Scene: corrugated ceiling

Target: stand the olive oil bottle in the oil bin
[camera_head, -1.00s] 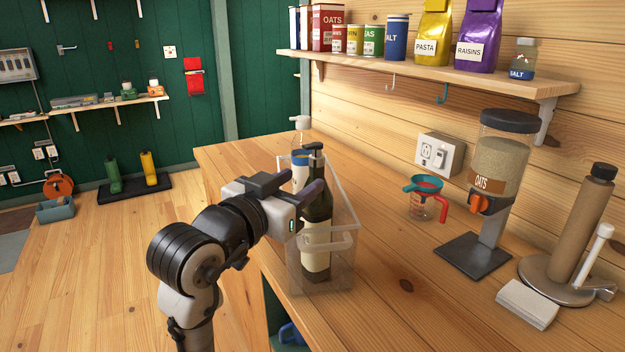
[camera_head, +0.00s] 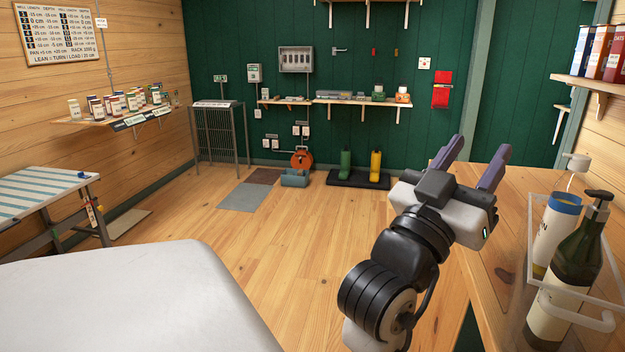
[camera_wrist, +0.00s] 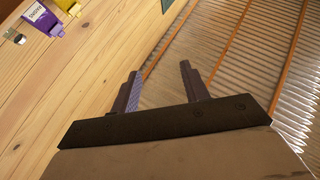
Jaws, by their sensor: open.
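A dark green bottle (camera_head: 576,262) with a black top and cream label, apparently the olive oil bottle, stands in a clear bin (camera_head: 603,318) on the wooden counter at the right of the head view. It looks upright; its label cannot be read. A pale bottle with a blue band (camera_head: 556,225) stands behind it in the bin. My gripper (camera_head: 479,147) is open and empty, raised to the left of the bin and apart from both bottles. In the wrist view its fingers (camera_wrist: 159,70) are spread with nothing between them, pointing towards the corrugated ceiling.
The counter (camera_head: 496,230) is bare left of the bin. A shelf with boxes (camera_head: 598,50) hangs above it at the right. Open wooden floor (camera_head: 270,245) lies to the left, with a striped table (camera_head: 45,195) beyond a pale surface (camera_head: 130,300) in the foreground.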

